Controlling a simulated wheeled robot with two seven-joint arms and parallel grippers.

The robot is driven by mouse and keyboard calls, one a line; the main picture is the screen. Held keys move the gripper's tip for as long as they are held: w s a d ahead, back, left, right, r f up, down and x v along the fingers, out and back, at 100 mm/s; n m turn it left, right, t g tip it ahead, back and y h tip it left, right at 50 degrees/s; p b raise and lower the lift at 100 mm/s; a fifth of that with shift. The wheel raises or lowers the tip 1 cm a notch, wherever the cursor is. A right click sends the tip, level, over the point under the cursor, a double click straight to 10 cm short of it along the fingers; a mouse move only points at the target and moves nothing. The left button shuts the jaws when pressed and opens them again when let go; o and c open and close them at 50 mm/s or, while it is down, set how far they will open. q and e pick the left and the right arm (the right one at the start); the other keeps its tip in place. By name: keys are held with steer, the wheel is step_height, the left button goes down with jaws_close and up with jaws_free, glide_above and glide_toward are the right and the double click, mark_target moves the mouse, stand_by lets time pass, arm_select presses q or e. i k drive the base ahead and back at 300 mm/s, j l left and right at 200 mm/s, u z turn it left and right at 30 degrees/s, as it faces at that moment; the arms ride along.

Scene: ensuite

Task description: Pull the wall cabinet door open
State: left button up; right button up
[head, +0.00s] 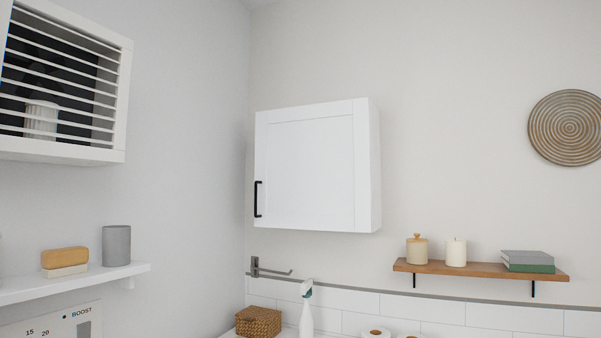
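The white wall cabinet (312,167) hangs on the back wall, right of the room corner. Its front is one flat framed door, which looks shut. A black vertical bar handle (258,199) sits at the lower left edge of the door. The cabinet's right side panel shows, and its inside is hidden. Neither of my grippers shows in the head view.
A metal towel hook (270,269) juts out below the cabinet, above a spray bottle (307,310) and a wicker box (258,321). A wooden shelf (480,269) with candles and books is at right. A white shelf (75,283) and slatted cabinet (62,85) are at left.

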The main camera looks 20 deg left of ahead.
mark_target(313, 162)
steer(key=j+u, duration=0.1)
steer(key=u, duration=0.6)
